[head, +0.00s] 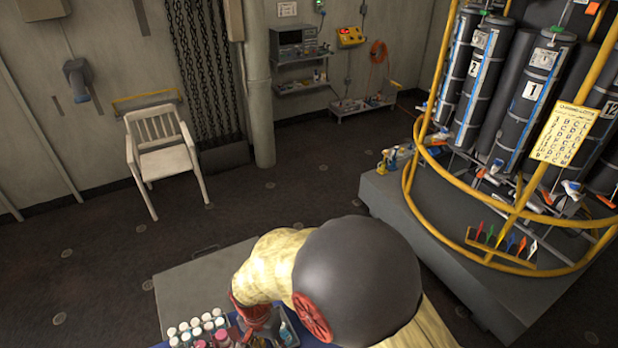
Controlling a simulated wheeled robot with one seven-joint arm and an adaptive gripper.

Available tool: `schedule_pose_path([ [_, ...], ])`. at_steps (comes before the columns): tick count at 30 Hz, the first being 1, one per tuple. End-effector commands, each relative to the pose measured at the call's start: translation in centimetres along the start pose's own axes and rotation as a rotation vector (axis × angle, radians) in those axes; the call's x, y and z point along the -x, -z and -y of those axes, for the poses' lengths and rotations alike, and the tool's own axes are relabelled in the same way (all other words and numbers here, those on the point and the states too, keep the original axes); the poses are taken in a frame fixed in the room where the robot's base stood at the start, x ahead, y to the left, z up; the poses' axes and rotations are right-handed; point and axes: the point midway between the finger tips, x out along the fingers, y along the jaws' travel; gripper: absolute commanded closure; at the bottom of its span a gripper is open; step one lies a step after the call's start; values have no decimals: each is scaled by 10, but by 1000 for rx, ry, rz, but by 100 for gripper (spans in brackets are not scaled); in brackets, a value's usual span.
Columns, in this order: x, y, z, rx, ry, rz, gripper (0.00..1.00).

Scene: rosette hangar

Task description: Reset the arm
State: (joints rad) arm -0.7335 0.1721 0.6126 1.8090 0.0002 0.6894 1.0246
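My arm bends across the bottom middle of the head view, with a cream-yellow covering, a large dark grey rounded joint and a red wheel-like part. It reaches down and left, where its red end, with my gripper (258,322), is low beside a group of bottles (205,330) with white and pink-red caps. The fingers cannot be made out, so I cannot tell whether they are open or hold anything, or whether they touch the bottles. A small clear bottle or packet (287,332) is just right of the red end.
A grey surface (195,285) lies behind the bottles. At right, a grey plinth (385,200) carries a yellow-railed rack (415,165) of dark numbered cylinders (525,95). A white chair (165,160) stands by the back wall, near shelves (300,85). The dark floor between is open.

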Motion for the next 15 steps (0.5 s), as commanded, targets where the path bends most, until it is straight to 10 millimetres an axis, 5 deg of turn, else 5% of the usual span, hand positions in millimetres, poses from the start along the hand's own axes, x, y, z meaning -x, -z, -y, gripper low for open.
schedule_pose_path([
  [6, 55, 9, -69, 377, 42, -24, 61],
  [15, 101, 17, -173, 593, 121, -167, 61],
])
